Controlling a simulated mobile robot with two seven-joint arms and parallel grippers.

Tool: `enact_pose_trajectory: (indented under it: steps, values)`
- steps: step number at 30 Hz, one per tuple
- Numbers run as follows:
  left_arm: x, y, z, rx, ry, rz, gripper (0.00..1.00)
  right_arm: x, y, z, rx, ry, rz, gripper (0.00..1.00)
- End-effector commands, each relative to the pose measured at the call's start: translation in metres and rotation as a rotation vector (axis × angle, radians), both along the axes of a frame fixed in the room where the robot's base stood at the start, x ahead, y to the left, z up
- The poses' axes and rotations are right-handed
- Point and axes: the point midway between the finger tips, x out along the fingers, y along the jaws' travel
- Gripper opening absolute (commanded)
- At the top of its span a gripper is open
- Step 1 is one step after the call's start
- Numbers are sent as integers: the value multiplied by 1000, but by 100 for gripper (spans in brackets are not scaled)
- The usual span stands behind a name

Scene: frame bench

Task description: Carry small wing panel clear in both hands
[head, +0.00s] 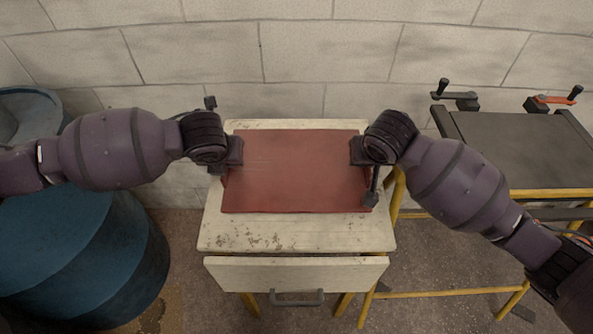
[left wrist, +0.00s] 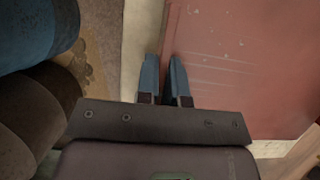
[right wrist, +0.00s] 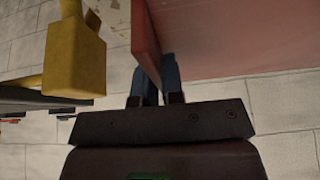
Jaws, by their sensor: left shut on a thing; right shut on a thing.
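The small wing panel (head: 295,170) is a flat red sheet with light scratches, over the top of a worn cream bench (head: 290,232). In the head view I cannot tell whether it touches the bench top. My left gripper (head: 230,158) is shut on the panel's left edge. In the left wrist view its blue fingertips (left wrist: 163,75) straddle the edge of the red panel (left wrist: 225,70). My right gripper (head: 362,155) is shut on the panel's right edge. In the right wrist view its fingers (right wrist: 158,82) sit at the edge of the panel (right wrist: 147,35).
A blue barrel (head: 80,260) stands at the left. A grey-topped table (head: 520,150) with a yellow frame and clamps (head: 460,98) stands at the right. A block wall (head: 290,60) is close behind the bench. The bench has a front drawer (head: 295,273).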

Motion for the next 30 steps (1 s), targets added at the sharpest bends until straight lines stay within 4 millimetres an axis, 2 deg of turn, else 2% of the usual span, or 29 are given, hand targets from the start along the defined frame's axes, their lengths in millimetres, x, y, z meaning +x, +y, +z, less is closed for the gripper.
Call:
enact_pose_trajectory:
  steps: [3, 4, 8, 23, 26, 30]
  values:
    - [1, 0, -3, 0, -3, 1, 0, 0, 0, -4, 1, -2, 0, 0]
    - [0, 0, -3, 1, -1, 0, 13, 0, 0, -4, 0, 0, 0, 13]
    - [0, 0, -3, 1, -1, 0, 33, 0, 0, -3, 0, -1, 0, 33]
    - [0, 0, -3, 0, -1, 0, 34, 0, 0, -4, 0, 0, 0, 34]
    - [-2, 0, 2, 0, -2, 0, 34, 0, 0, -4, 0, 0, 0, 34]
    - [-11, 0, 20, -2, -3, -1, 34, 0, 0, -4, 0, -1, 0, 34]
